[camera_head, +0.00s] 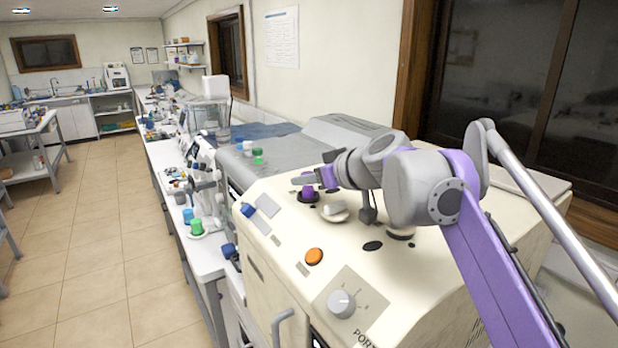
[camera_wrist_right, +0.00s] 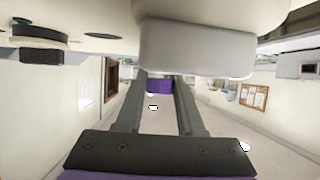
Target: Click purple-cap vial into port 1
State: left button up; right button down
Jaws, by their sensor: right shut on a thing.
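My right gripper (camera_head: 312,182) reaches in from the right over the cream machine (camera_head: 270,225). It is shut on the purple-cap vial (camera_head: 307,192). The purple cap (camera_wrist_right: 159,86) also shows between the two fingertips in the right wrist view. In the head view the vial is upright at a dark round port (camera_head: 308,198) on the machine's top; I cannot tell how far it is seated. A printed label beginning "PORT" (camera_head: 364,338) is cut off at the bottom edge, so its number is unreadable. My left gripper is not in view.
On the machine are a pale knob (camera_head: 335,211), a dark oval opening (camera_head: 372,246), an orange button (camera_head: 314,256) and a grey dial (camera_head: 341,303). The tiled floor (camera_head: 110,260) at left is clear.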

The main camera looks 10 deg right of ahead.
jog(key=shift+f, duration=0.4)
dwell(0.3)
jog(key=shift+c, duration=2.2)
grip_release()
